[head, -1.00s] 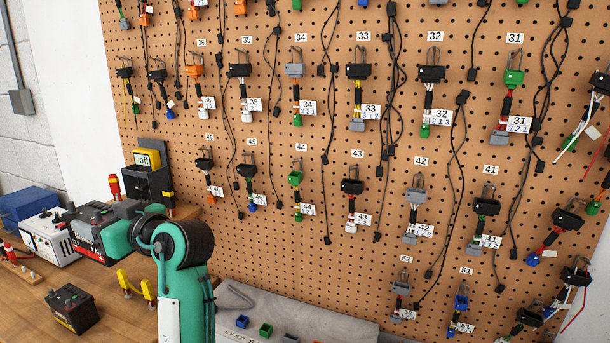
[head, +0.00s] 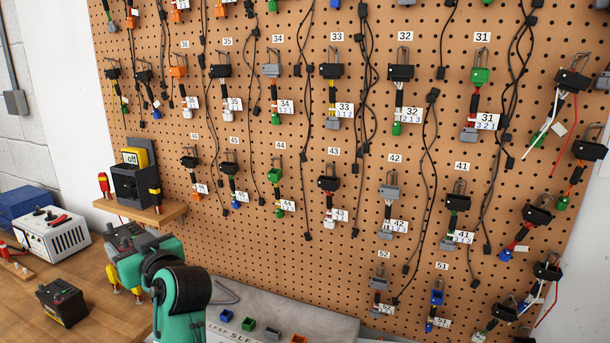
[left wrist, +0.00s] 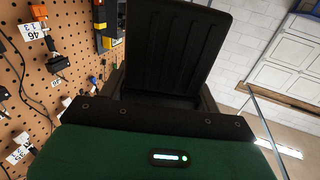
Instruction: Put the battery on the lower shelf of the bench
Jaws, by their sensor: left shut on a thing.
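My left gripper (head: 145,248) is green and dark. It is shut on a black box with a little red on top, which looks like a battery (head: 124,236), held above the wooden bench top (head: 95,318). The gripper and arm cover much of the box. A smaller black block with a yellow label, also like a battery (head: 62,303), stands on the bench at the lower left. In the left wrist view the green gripper body (left wrist: 150,155) and a dark panel fill the middle; I cannot make out the held box there. The lower shelf and my right gripper are out of view.
A white charger (head: 52,236) and a blue box (head: 25,205) stand at the bench's left. A small wall shelf (head: 150,212) carries a black and yellow unit marked "off". The pegboard (head: 280,235) is full of hanging connectors.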

